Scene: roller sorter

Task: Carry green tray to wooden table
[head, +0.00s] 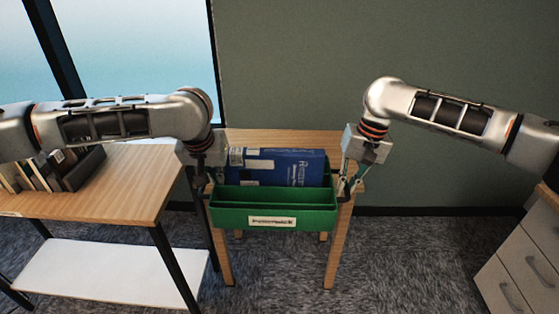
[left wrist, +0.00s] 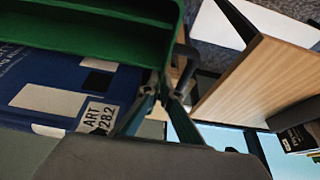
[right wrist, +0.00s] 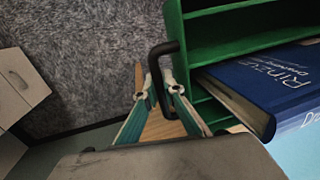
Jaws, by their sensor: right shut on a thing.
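The green tray (head: 272,216) is upright in front of the small wooden table (head: 270,137) in the head view and hides part of its top. I cannot tell whether it rests on the table. A blue book (head: 285,167) lies in it. My right gripper (head: 347,184) is shut on the tray's black right handle (right wrist: 153,62). My left gripper (head: 213,174) is at the tray's left end, its fingertips (left wrist: 161,94) close by the black left handle (left wrist: 188,62). Whether they are shut on it is unclear.
A wooden desk (head: 105,190) with a white lower shelf (head: 110,270) and several books (head: 50,170) stands at left. A white drawer cabinet (head: 520,268) is at right. Dark carpet (head: 410,255) lies open between the table and the cabinet.

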